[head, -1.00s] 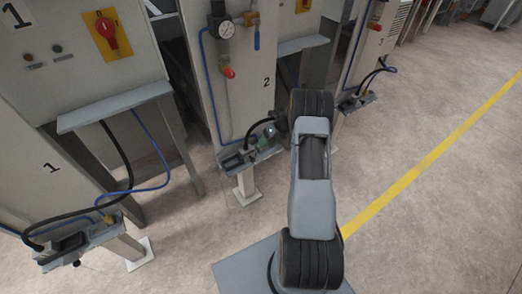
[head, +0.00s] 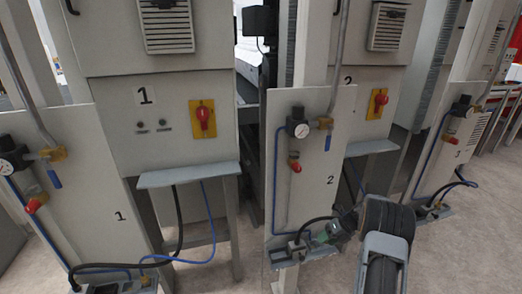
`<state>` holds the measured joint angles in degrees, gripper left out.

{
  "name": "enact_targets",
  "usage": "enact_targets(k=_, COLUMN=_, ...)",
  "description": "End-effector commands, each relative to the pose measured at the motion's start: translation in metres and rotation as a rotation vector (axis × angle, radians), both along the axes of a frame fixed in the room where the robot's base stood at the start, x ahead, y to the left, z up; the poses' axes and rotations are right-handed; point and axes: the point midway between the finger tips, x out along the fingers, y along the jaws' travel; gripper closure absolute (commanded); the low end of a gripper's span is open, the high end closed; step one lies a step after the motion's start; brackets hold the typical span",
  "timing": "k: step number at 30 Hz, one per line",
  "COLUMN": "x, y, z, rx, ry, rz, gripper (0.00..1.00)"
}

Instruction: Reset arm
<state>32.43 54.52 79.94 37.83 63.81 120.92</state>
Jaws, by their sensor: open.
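My arm (head: 383,258) rises from the lower right of the head view, in front of the station marked 2. My gripper (head: 332,234) shows only in part, small and dark, beyond the arm's dark joint. It is open, and I see nothing held in it. It is close to the low bracket (head: 290,252) at the foot of panel 2. I cannot tell whether it touches the bracket or the black hose there. The arm hides part of that area.
Panel 1 (head: 85,200) and panel 2 (head: 310,165) carry gauges, red-tipped valves and blue hoses. Red switches on yellow plates (head: 202,118) are on the cabinets behind. A shelf (head: 188,175) juts out between the panels. Clear floor (head: 460,262) lies at the lower right.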

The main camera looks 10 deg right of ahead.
Motion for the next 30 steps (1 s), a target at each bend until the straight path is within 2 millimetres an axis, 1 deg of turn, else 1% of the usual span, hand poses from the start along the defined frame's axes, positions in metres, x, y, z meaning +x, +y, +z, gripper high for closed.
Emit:
enact_targets(k=2, x=0.000, y=0.000, z=0.000, rx=-0.013, ry=-0.040, rz=0.056, gripper=0.49)
enact_targets(k=5, x=-0.004, y=-0.002, z=-0.005, rx=-0.055, ry=-0.131, rz=0.215, gripper=0.49)
enact_targets(k=7, x=-0.020, y=0.002, z=-0.018, rx=-0.079, ry=-0.189, rz=0.390, gripper=0.49)
enact_targets(k=8, x=-0.029, y=0.004, z=-0.022, rx=-0.091, ry=-0.217, rz=0.477, gripper=0.49)
enact_targets(k=10, x=-0.048, y=0.010, z=-0.014, rx=-0.129, ry=-0.303, rz=0.706, gripper=0.49)
enact_targets(k=11, x=-0.055, y=0.015, z=-0.006, rx=-0.146, ry=-0.345, rz=0.815, gripper=0.49)
enact_targets(k=12, x=-0.064, y=0.022, z=0.008, rx=-0.170, ry=-0.401, rz=0.966, gripper=0.49)
enact_targets(k=14, x=-0.078, y=0.035, z=0.033, rx=-0.203, ry=-0.488, rz=1.206, gripper=0.49)
enact_targets(k=15, x=-0.087, y=0.045, z=0.053, rx=-0.224, ry=-0.544, rz=1.371, gripper=0.49)
enact_targets(k=17, x=-0.102, y=0.060, z=0.079, rx=-0.248, ry=-0.619, rz=1.600, gripper=0.49)
enact_targets(k=18, x=-0.111, y=0.070, z=0.096, rx=-0.263, ry=-0.662, rz=1.740, gripper=0.49)
enact_targets(k=20, x=-0.126, y=0.084, z=0.121, rx=-0.282, ry=-0.719, rz=1.942, gripper=0.49)
enact_targets(k=21, x=-0.136, y=0.093, z=0.137, rx=-0.294, ry=-0.751, rz=2.066, gripper=0.49)
enact_targets(k=24, x=-0.161, y=0.115, z=0.172, rx=-0.327, ry=-0.816, rz=2.352, gripper=0.49)
enact_targets(k=27, x=-0.187, y=0.135, z=0.202, rx=-0.366, ry=-0.853, rz=2.585, gripper=0.49)
enact_targets(k=30, x=-0.208, y=0.151, z=0.226, rx=-0.425, ry=-0.868, rz=2.746, gripper=0.49)
